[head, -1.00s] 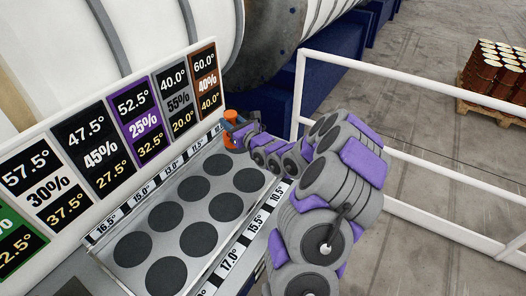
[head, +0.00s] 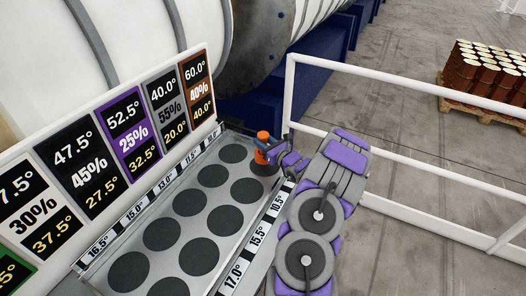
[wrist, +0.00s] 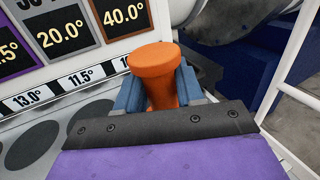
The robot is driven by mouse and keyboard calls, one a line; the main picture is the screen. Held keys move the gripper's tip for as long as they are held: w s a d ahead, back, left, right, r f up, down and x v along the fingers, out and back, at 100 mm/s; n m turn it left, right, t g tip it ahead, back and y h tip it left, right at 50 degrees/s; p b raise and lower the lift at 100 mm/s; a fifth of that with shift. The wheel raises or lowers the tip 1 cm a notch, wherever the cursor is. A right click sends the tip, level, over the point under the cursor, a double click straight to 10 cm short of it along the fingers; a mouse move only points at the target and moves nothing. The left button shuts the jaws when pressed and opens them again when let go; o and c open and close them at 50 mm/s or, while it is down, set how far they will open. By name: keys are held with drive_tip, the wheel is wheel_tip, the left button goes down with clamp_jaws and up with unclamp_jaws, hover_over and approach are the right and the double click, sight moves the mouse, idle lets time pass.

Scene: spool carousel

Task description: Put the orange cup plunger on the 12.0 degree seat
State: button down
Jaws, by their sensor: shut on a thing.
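The orange cup plunger (head: 262,138) is upright in my gripper (head: 272,153), at the far end of the grey seat tray (head: 195,167). A dark round shape shows under it, at the far end of the right-hand row of seats. I cannot tell whether the plunger touches the tray. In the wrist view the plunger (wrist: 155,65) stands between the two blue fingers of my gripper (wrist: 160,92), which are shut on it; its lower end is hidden. Labels line both tray edges. The farthest left label (head: 212,136) is too small to read surely, and my arm covers part of the right edge.
A sign board (head: 115,145) with angle and percent panels stands along the tray's left side. A white railing (head: 400,88) runs behind and right of my arm. A large white drum (head: 150,35) is at the back. A pallet of brown barrels (head: 487,75) stands far right.

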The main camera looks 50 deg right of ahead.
drive_tip(key=f, duration=0.1)
drive_tip(key=d+f, duration=0.1)
drive_tip(key=f, duration=0.2)
drive_tip(key=shift+d+f+b, duration=0.3)
drive_tip(key=shift+b, duration=0.1)
drive_tip(key=shift+a+r, duration=0.15)
drive_tip(key=shift+a, duration=0.55)
drive_tip(key=c, duration=1.1)
unclamp_jaws()
drive_tip(key=o, duration=0.3)
drive_tip(key=shift+d, duration=0.3)
drive_tip(key=shift+o, duration=0.5)
drive_tip(key=shift+d, duration=0.25)
drive_tip(key=shift+a, duration=0.15)
